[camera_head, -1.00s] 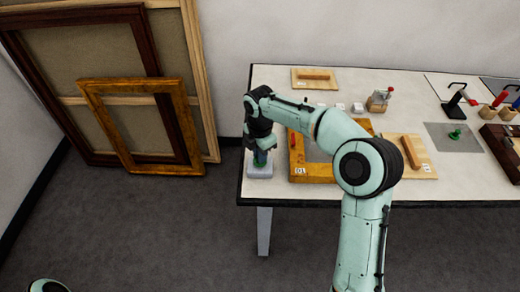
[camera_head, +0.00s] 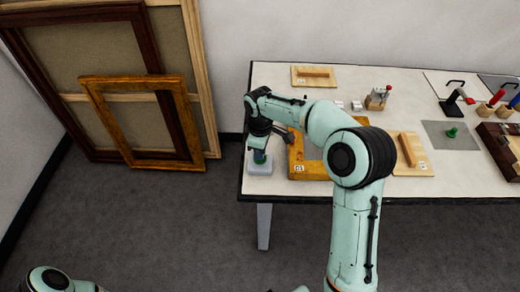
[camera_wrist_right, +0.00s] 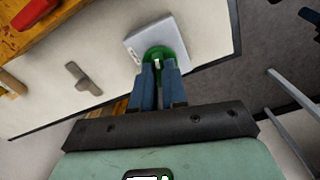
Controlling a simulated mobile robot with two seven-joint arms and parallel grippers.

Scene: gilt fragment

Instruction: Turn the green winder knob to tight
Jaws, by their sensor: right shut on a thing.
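The green winder knob (camera_wrist_right: 158,52) stands on a small white block (camera_wrist_right: 140,40), the winder's base, at the left front corner of the table. In the head view the white base (camera_head: 260,169) shows under my right gripper (camera_head: 259,154), with only a little of the green visible. My right gripper (camera_wrist_right: 159,68) is shut on the knob, one blue finger on each side of it. The knob's markings, and so its setting, cannot be read. My left gripper is out of view; only part of my left arm shows at the bottom left.
A gilt frame (camera_head: 301,168) lies just right of the winder. Wooden boards (camera_head: 319,72) and small tools lie further along the white table (camera_head: 345,80). Large frames (camera_head: 139,158) lean on the wall at left. The table's front edge is close to the base.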

